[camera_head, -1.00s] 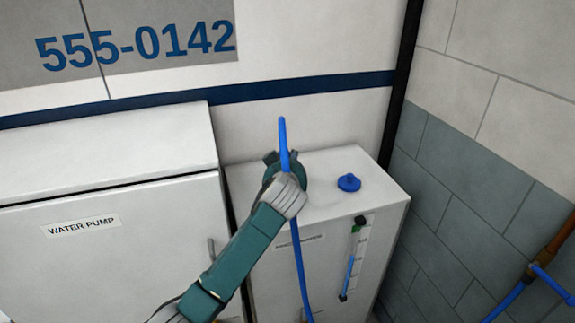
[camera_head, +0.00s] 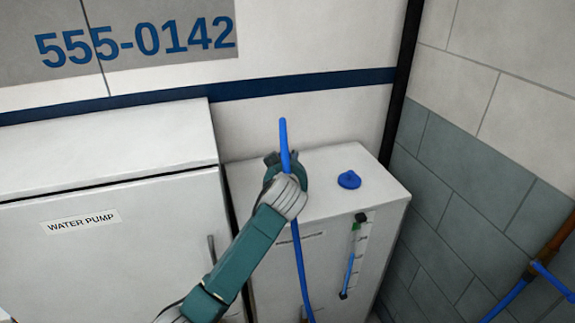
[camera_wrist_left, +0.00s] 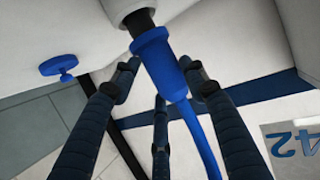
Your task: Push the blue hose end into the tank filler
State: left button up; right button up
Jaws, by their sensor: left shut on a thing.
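The blue hose end (camera_wrist_left: 158,62) is a blue sleeve with a dark tip, held between the fingers of my left gripper (camera_wrist_left: 165,82). In the left wrist view its dark tip meets the pale round tank filler (camera_wrist_left: 128,10); I cannot tell how deep it sits. In the head view my left gripper (camera_head: 285,168) is over the back left of the white tank's top (camera_head: 325,190) and hides the filler and the hose end. The blue hose (camera_head: 284,135) arcs up above the gripper and hangs down the tank's front. My right gripper is not in view.
A blue cap (camera_head: 348,181) lies on the tank top, right of the gripper. The white water pump cabinet (camera_head: 110,230) stands close on the left. A level gauge (camera_head: 354,258) is on the tank's front. A brown pipe with a blue handle (camera_head: 545,265) is at the right wall.

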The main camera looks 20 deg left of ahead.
pick_arm(q)
jog(key=shift+f, duration=0.3)
dwell(0.4)
jog(key=shift+f, duration=0.25)
dwell(0.3)
jog(key=shift+f+b, duration=0.7)
jog(key=shift+f, duration=0.1)
jog(key=o, duration=1.5)
jog(key=shift+a+f, duration=0.1)
jog(key=shift+s, duration=0.15)
